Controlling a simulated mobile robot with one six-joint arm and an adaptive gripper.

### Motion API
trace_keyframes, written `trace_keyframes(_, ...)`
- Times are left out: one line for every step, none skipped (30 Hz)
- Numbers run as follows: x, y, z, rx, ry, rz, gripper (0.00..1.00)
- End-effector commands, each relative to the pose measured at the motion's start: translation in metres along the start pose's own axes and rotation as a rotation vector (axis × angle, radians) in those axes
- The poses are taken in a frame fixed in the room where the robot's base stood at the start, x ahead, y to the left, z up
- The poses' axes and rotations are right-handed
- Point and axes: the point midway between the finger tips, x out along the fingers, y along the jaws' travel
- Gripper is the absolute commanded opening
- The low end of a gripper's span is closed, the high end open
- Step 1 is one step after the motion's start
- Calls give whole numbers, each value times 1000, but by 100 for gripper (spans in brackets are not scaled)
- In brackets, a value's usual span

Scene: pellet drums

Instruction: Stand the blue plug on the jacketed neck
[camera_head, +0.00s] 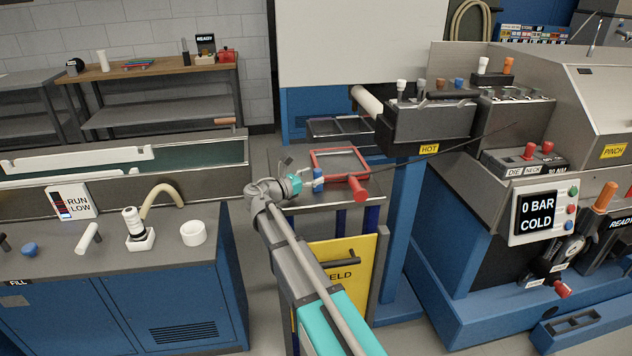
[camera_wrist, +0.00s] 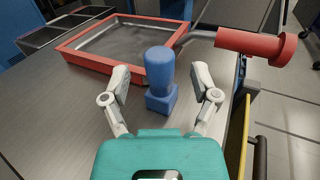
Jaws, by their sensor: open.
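The blue plug (camera_head: 318,183) stands upright on a small grey table, a round-topped body on a square foot. In the wrist view the plug (camera_wrist: 160,80) is upright ahead of my palm. My gripper (camera_wrist: 160,74) is open, one finger to each side of the plug, with visible gaps. In the head view my gripper (camera_head: 303,177) is just left of the plug. I cannot tell for sure which thing is the jacketed neck; a white, dark-banded upright fitting (camera_head: 132,222) stands on the left bench.
A red-rimmed tray (camera_wrist: 75,50) lies behind the plug. A HOT-labelled machine (camera_head: 430,122) rises at right. The tabletop left of my gripper is clear.

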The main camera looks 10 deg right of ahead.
Motion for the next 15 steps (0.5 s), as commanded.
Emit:
trace_keyframes(7,0,0,0,0,-1,78)
trace_keyframes(10,0,0,0,0,-1,78)
trace_keyframes(13,0,0,0,0,-1,78)
trace_keyframes(15,0,0,0,0,-1,78)
trace_keyframes(17,0,0,0,0,-1,78)
trace_keyframes(18,0,0,0,0,-1,78)
trace_keyframes(19,0,0,0,0,0,78)
trace_keyframes(20,0,0,0,0,0,78)
trace_keyframes(20,0,0,0,0,0,78)
trace_keyframes(20,0,0,0,0,0,78)
trace_keyframes(20,0,0,0,0,0,78)
trace_keyframes(20,0,0,0,0,0,78)
trace_keyframes(20,0,0,0,0,0,78)
trace_keyframes(20,0,0,0,0,0,78)
trace_keyframes(20,0,0,0,0,0,78)
